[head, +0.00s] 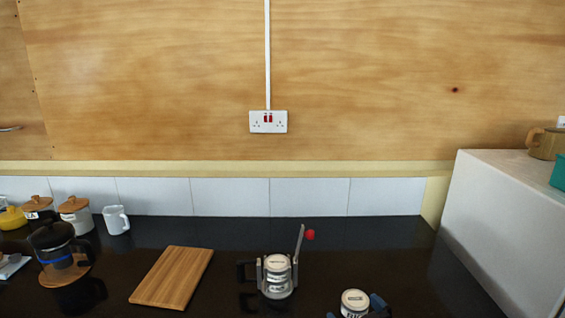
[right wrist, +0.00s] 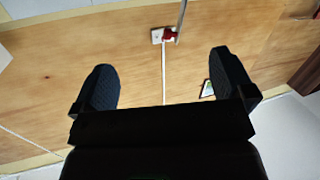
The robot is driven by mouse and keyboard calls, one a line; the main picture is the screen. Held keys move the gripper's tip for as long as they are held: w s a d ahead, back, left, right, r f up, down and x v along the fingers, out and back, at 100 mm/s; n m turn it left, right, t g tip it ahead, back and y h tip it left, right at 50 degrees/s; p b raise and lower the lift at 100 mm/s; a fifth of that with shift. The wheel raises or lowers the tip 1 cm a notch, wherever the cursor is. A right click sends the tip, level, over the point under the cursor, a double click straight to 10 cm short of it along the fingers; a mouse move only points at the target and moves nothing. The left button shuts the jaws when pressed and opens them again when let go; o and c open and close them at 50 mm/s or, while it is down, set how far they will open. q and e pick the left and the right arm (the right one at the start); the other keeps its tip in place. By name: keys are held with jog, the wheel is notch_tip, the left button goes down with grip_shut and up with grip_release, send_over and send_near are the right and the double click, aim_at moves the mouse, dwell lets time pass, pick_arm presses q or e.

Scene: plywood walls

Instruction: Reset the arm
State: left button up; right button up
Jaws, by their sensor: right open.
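A grey device with an upright lever and red knob (head: 278,276) stands on the counter, left of the gripper. The red knob (right wrist: 170,34) also shows beyond the fingers in the wrist view. My left gripper is not in view.
A wooden board (head: 172,278) lies left of the device on the black counter (head: 230,235). A kettle (head: 58,252), canisters (head: 75,213) and a white mug (head: 116,220) stand at the left. A tall white box-shaped unit (head: 505,220) stands right. The back counter middle is clear.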

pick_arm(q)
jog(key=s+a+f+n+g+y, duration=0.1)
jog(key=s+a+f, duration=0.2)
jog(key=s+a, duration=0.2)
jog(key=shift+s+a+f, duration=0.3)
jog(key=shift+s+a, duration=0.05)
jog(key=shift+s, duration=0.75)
pick_arm(e)
jog(key=s+d+f+m+g+h, duration=0.2)
jog(key=s+d+f, duration=0.4)
jog(key=s+f, duration=0.3)
jog(key=s+d+f+m+g+h, duration=0.2)
jog(key=s+d+f, duration=0.4)
jog(key=s+f, duration=0.3)
jog(key=s+h, duration=0.1)
jog(key=s, duration=0.3)
jog(key=shift+s, duration=0.15)
